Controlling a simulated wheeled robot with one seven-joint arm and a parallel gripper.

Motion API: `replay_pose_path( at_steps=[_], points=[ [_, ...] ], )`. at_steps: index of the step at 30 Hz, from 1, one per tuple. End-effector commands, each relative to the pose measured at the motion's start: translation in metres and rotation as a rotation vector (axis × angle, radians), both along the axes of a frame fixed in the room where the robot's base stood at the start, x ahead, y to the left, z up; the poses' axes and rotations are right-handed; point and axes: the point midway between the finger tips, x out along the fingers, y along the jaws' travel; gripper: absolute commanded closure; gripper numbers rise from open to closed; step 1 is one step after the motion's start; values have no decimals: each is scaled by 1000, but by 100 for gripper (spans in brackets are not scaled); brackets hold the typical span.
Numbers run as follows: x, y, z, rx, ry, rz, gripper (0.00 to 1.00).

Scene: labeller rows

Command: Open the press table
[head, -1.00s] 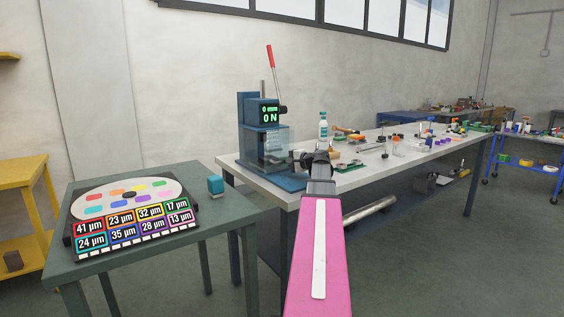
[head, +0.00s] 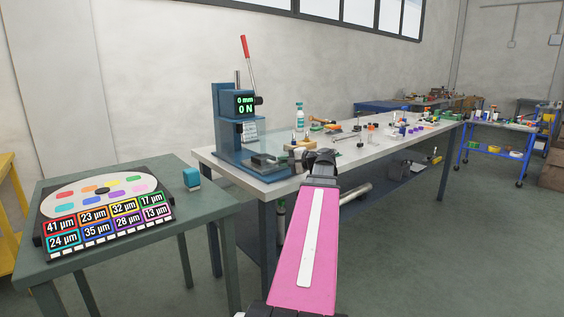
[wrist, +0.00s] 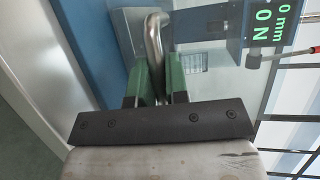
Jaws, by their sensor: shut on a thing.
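The blue press (head: 228,130) stands at the near left end of the white bench. Its display (head: 245,103) reads 0 mm and 0 N, and its red-tipped lever (head: 245,48) points up. A clear guard pane (head: 283,141) extends out to the right of the press frame, and dark blocks (head: 265,161) show on the press base. My gripper (head: 308,158) is at the bench's front edge, right of the press. In the wrist view its green fingers (wrist: 161,84) are shut on a bent metal handle (wrist: 153,38). The handle's mounting is partly hidden.
A green table (head: 205,205) with a label board (head: 104,235) and a small teal block (head: 192,178) stands at the left. The bench (head: 352,157) carries a bottle (head: 299,117) and several small tools. The floor at the right is open.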

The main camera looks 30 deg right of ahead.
Motion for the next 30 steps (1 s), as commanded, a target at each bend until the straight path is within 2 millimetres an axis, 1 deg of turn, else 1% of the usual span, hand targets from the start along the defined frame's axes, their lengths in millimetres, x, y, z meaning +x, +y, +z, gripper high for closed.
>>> replay_pose_path(
  at_steps=[3,4,5,6,14,17,22,30],
  points=[
    [0,0,-1,-1,2,1,100],
    [0,0,-1,-1,2,1,79],
    [0,0,-1,-1,2,1,69],
    [0,0,-1,-1,2,1,62],
    [0,0,0,0,1,0,62],
    [-4,-2,1,-1,1,-1,62],
    [-21,-12,4,0,0,-2,62],
    [-61,-37,13,0,0,-2,62]
  ],
)
